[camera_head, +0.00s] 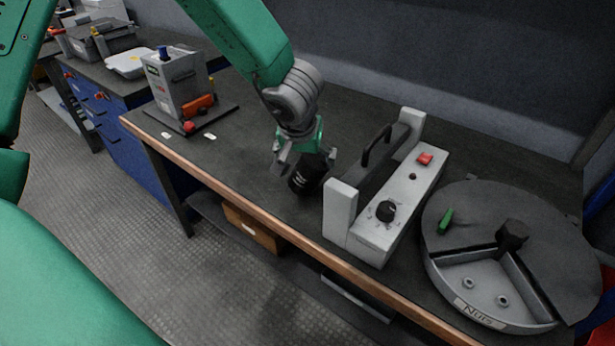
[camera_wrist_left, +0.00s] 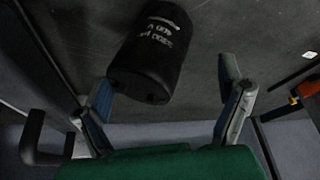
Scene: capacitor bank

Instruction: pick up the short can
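The short can is a black cylinder with white print. In the head view the can (camera_head: 305,181) is at the worktable, left of the grey box with a handle, partly hidden by my left gripper (camera_head: 303,160). The left wrist view shows the can (camera_wrist_left: 148,52) ahead of the open left gripper (camera_wrist_left: 166,84), nearer the finger on the picture's left. A gap shows between the can and the right-hand finger. I cannot tell whether the left-hand finger touches it. My right gripper is not in view.
The grey box (camera_head: 398,205) with a black handle stands close right of the can. A round tray (camera_head: 470,310) labelled nuts is farther right. A grey device (camera_head: 178,85) stands left on the table. The wooden front edge (camera_head: 240,205) is near; the table behind the gripper looks clear.

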